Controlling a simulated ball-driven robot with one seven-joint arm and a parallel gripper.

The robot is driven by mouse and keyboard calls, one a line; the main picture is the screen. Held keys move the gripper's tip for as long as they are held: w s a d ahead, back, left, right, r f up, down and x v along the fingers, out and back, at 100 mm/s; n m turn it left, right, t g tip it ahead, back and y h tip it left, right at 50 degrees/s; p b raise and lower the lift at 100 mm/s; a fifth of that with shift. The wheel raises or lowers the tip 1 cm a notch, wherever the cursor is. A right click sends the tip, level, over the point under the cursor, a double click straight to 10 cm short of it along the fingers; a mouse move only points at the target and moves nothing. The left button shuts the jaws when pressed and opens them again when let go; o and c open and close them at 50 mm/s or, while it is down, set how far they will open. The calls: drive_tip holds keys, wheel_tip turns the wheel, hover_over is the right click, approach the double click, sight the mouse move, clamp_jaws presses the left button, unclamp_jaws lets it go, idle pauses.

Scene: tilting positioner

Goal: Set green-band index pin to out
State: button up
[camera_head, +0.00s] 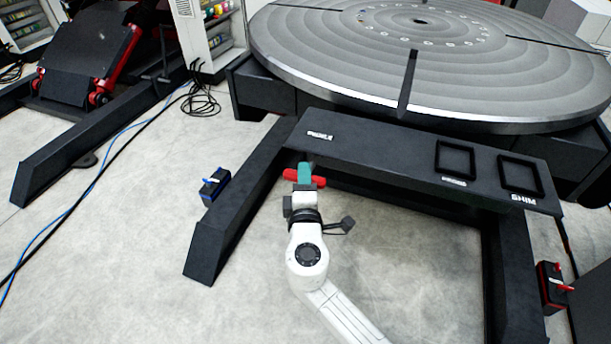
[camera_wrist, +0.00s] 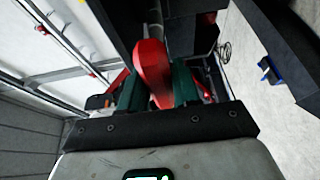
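A red crossbar handle (camera_head: 319,177) sits at the front edge of the dark shelf under the round table, near its left end. In the wrist view the red handle (camera_wrist: 152,62) stands between my teal fingers and fills the space between them. My gripper (camera_head: 304,173) is at the handle, with red showing on both sides of its fingers; it also shows in the wrist view (camera_wrist: 156,88), shut on the handle. A green band on the pin cannot be told apart from my teal fingers, and the pin's shaft is mostly hidden.
The big round grooved table (camera_head: 330,50) is above the dark shelf (camera_head: 385,155), which carries two black square frames (camera_head: 455,160). A blue-levered box (camera_head: 214,186) is by the left leg, a red-levered box (camera_head: 552,288) by the right. Cables (camera_head: 110,150) cross the floor at left.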

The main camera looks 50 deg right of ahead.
drive_tip(key=shift+o, duration=0.3)
drive_tip(key=shift+a, duration=0.3)
drive_tip(key=v, duration=1)
drive_tip(key=shift+s+a+b, duration=0.25)
drive_tip(key=shift+s+b, duration=0.1)
drive_tip(key=s+d+f+m+g+y+p, duration=0.4)
drive_tip(key=s+d+m+g+y+p, duration=0.15)
drive_tip(key=s+m+g, duration=0.35)
drive_tip(key=s+a+f+g+y+p, duration=0.2)
drive_tip(key=s+a+y+p, duration=0.2)
drive_tip(key=s+a+y, duration=0.3)
drive_tip(key=shift+s+a+f+y, duration=0.2)
drive_tip(key=shift+s+a+y, duration=0.15)
drive_tip(key=shift+s+a, duration=0.55)
